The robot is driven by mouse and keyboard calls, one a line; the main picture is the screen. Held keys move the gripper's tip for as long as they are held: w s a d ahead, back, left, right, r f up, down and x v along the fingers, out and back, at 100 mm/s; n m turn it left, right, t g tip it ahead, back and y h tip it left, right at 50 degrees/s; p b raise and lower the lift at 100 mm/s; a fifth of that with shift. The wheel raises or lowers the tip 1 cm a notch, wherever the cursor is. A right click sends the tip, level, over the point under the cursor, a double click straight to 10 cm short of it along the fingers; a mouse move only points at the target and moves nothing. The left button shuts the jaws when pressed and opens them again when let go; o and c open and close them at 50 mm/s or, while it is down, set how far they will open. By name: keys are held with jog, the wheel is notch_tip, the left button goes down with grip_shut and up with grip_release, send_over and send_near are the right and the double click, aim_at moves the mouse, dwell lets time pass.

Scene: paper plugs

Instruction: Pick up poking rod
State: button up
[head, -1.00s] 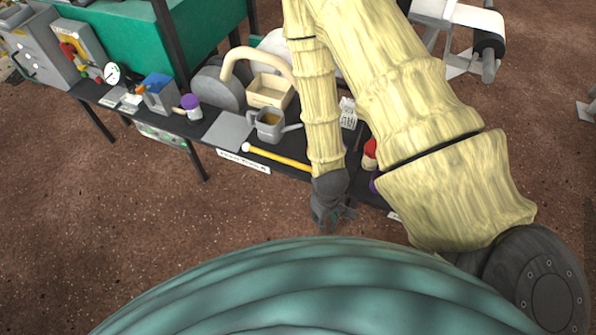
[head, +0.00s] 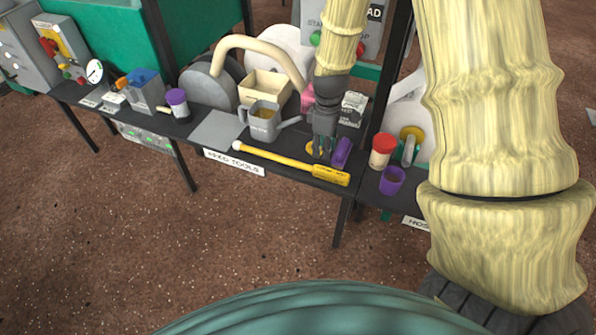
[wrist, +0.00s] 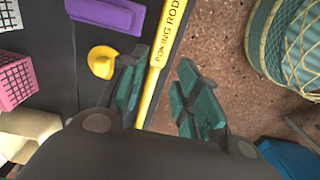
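The poking rod (head: 290,163) is a yellow rod with a white tip at its left end and a thicker, labelled handle at its right end. It lies along the front edge of the black tool table. In the wrist view the rod (wrist: 167,45) runs between my fingers, with "POKING ROD" printed on its handle. It looks closer to the left finger; I cannot tell whether they touch. My gripper (head: 322,148) is over the table, just behind the handle in the head view. In the wrist view my gripper (wrist: 158,82) is open, with its fingers apart.
A purple object (head: 341,152) and a small yellow piece (head: 314,149) lie close by the handle. A grey watering can (head: 264,121) stands behind the rod. A red-lidded jar (head: 382,151) and a purple cup (head: 392,180) stand to the right. The floor in front is clear.

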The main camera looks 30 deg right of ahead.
aim_at(321, 168)
notch_tip(321, 168, down, 6)
jog(key=shift+r+b, duration=0.15)
jog(key=shift+b, duration=0.6)
jog(key=shift+w+a+f+b, duration=0.1)
jog(key=shift+f+b, duration=1.05)
jog(key=shift+f, duration=1.4)
jog(key=shift+c, duration=0.2)
jog(key=c, duration=0.6)
